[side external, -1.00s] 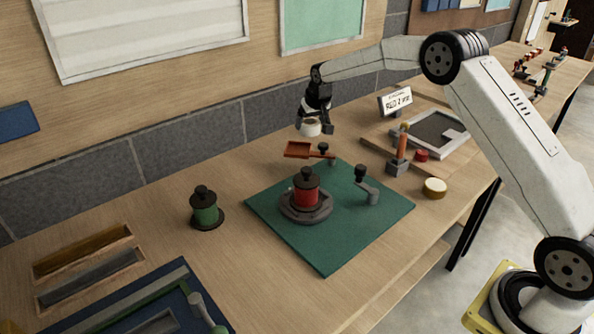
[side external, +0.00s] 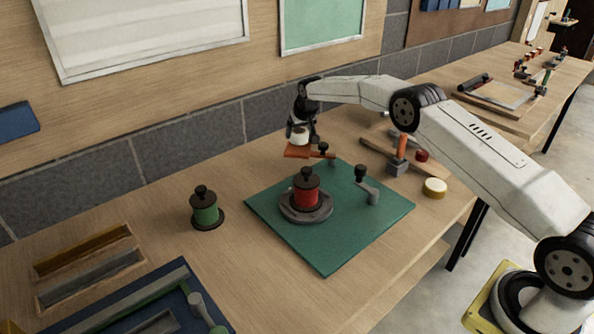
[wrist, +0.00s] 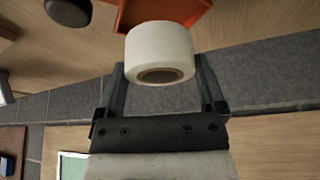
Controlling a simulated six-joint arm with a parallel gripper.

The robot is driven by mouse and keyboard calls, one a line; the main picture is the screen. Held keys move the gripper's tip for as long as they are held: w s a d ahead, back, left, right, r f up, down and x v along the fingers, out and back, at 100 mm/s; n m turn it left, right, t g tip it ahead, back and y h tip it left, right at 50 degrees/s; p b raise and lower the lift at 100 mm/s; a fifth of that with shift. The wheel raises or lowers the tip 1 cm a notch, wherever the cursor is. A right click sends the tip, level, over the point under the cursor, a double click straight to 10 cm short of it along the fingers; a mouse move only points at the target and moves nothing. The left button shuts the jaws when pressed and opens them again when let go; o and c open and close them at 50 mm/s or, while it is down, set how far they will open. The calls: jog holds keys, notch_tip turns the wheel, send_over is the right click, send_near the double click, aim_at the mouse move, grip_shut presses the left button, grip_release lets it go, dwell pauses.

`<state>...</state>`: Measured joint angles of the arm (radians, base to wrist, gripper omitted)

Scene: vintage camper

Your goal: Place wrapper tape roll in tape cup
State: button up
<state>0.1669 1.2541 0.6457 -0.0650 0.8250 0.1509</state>
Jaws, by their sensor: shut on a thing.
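The wrapper tape roll is white with a brown core, and my gripper (side external: 301,134) is shut on it. In the wrist view the tape roll (wrist: 160,55) sits between the two fingers of my gripper (wrist: 160,70). In the side view the tape roll (side external: 299,138) is just above or at an orange-red tray (side external: 298,152) at the back edge of the green mat. Whether roll and tray touch cannot be told. The orange tray (wrist: 175,10) also shows at the top of the wrist view, partly behind the roll. No thing is clearly identifiable as the tape cup.
A red spool (side external: 307,192) on a grey round base stands on the green mat (side external: 330,250). A black-knobbed clamp (side external: 366,185) is at its right. A green spool (side external: 205,208) stands left. A cream-topped roll (side external: 435,188) and an orange-handled post (side external: 400,155) are at the right.

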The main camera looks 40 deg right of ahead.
aim_at(299, 140)
jog(key=shift+w+f, duration=0.15)
jog(key=shift+w+f, duration=0.2)
jog(key=shift+f, duration=1.5)
jog(key=shift+f, duration=0.15)
jog(key=o, duration=1.1)
jog(key=shift+s+r, duration=0.2)
jog(key=shift+r, duration=0.4)
jog(key=shift+v, duration=5.45)
